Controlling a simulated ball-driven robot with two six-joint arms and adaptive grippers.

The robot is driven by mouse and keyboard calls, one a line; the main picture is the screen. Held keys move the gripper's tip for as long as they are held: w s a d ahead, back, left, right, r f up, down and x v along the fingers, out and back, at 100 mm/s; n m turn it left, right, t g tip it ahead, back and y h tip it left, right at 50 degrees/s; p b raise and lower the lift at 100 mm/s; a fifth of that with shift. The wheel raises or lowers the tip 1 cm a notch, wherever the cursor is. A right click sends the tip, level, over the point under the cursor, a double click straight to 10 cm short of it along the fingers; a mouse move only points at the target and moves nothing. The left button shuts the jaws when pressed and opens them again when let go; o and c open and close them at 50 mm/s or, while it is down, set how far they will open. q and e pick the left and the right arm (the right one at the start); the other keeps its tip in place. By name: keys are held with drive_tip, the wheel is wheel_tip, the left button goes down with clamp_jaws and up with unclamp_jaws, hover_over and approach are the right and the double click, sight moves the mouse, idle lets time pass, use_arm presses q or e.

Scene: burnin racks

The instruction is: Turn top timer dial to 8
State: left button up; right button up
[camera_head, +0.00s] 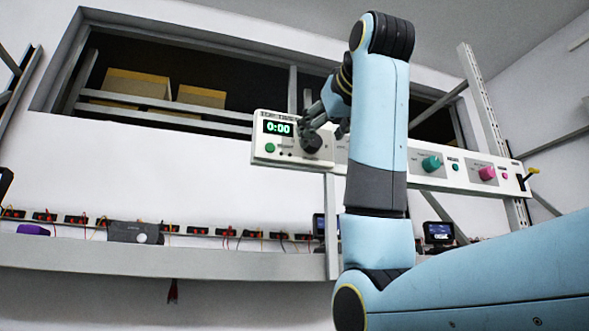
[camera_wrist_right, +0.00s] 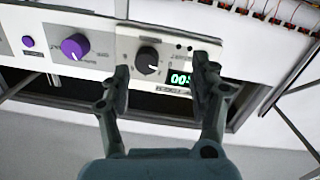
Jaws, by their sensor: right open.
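The top timer panel (camera_head: 258,150) is a white box high on the wall rack, with a green-lit display (camera_head: 278,127) reading 0:00. Its dark round dial (camera_head: 311,144) sits right of the display. The dial (camera_wrist_right: 147,61) also shows in the right wrist view, with a light pointer mark; the number it points to is too small to read. My right gripper (camera_head: 323,122) is open at the dial. In the right wrist view its fingers (camera_wrist_right: 160,70) are spread on either side of the dial, with visible gaps. My left gripper is not in view.
The long panel continues right with a teal knob (camera_head: 431,163) and a pink knob (camera_head: 487,173). A yellow-handled part (camera_head: 532,171) sticks out at its end. Below, a shelf (camera_head: 150,262) carries a grey box (camera_head: 135,232) and several wired modules.

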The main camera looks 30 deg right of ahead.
sight(315, 140)
drive_tip(key=shift+t, duration=0.4)
drive_tip(key=w+d+r+p, duration=0.1)
drive_tip(key=w, duration=0.1)
drive_tip(key=w+d+r+p, duration=0.1)
drive_tip(key=w+p, duration=0.1)
drive_tip(key=w, duration=0.1)
drive_tip(key=w+d+r+p, duration=0.1)
drive_tip(key=w+d, duration=0.1)
drive_tip(key=shift+w+r, duration=0.15)
drive_tip(key=shift+w, duration=0.6)
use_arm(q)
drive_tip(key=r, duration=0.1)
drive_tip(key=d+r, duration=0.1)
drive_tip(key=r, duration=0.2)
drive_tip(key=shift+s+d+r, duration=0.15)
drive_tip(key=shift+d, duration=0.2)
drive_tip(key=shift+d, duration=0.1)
use_arm(e)
drive_tip(key=shift+c, duration=1.2)
drive_tip(key=c, duration=0.9)
